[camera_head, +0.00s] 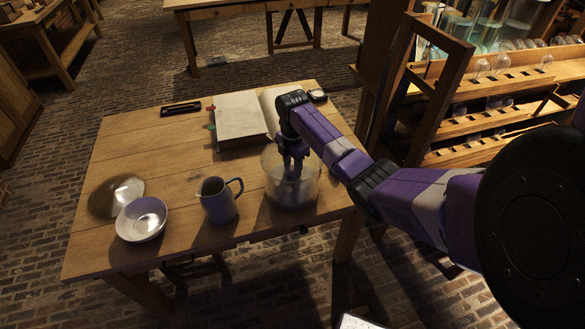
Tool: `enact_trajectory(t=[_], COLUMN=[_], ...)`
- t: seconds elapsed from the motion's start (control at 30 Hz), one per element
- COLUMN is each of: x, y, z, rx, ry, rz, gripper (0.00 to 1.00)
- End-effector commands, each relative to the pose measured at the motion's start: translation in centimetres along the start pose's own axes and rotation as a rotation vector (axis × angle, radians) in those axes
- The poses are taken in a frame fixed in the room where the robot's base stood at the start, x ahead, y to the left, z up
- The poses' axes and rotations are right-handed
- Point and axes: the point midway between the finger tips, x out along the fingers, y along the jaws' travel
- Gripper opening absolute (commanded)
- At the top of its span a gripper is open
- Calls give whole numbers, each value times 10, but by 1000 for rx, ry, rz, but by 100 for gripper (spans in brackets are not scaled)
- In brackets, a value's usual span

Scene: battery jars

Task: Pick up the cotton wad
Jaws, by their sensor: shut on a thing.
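My gripper (291,173) points down at the clear glass jar (308,193), which stands near the front right of the wooden table. Its fingers show dark against the jar, within the jar's outline. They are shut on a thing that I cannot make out. I cannot clearly see a cotton wad anywhere in this view. The jar stands upright, and its lower part looks dim and hazy.
A blue-grey jug (217,204) stands left of the jar, with a white bowl (141,220) further left. A wooden rack (490,120) with glassware stands at right. The table's left middle (150,150) is clear.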

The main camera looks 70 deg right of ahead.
Motion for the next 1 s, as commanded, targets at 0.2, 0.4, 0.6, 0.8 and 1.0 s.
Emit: enact_trajectory(t=[0.2,0.4,0.6,0.8,1.0], x=[-16,-59,-118,-169,-192], y=[1,2,2,0,0], z=[0,0,0,1,1], rx=[0,0,-2,1,0], ry=[0,-2,-3,-3,-2], rz=[3,7,7,1,2], gripper=[0,0,0,0,0])
